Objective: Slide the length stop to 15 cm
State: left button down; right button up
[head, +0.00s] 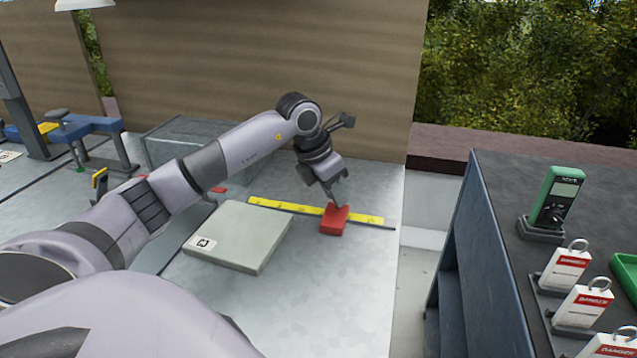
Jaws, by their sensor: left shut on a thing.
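The length stop is a red block (333,222) on the metal bench, against a yellow ruler strip (282,206). It sits right of the strip's middle. The ruler's numbers are too small to read. My left gripper (336,202) comes down from above and is shut on the top of the red stop. The fingertips partly hide its upper edge. My right gripper is not in view.
A pale green-grey flat box (238,237) lies on the bench left of the stop. A grey metal box (180,148) stands behind my left arm. At right, a dark cabinet (500,230) carries a green meter (557,197) and several white-and-red danger padlocks (565,268). Bench in front of the stop is clear.

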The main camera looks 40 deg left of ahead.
pick_arm(q)
jog(key=shift+a, duration=0.2)
jog(key=c, duration=1)
grip_release()
jog(key=shift+s, duration=0.1)
jog(key=shift+r, duration=0.1)
jog(key=v, duration=0.7)
jog(key=shift+r, duration=0.1)
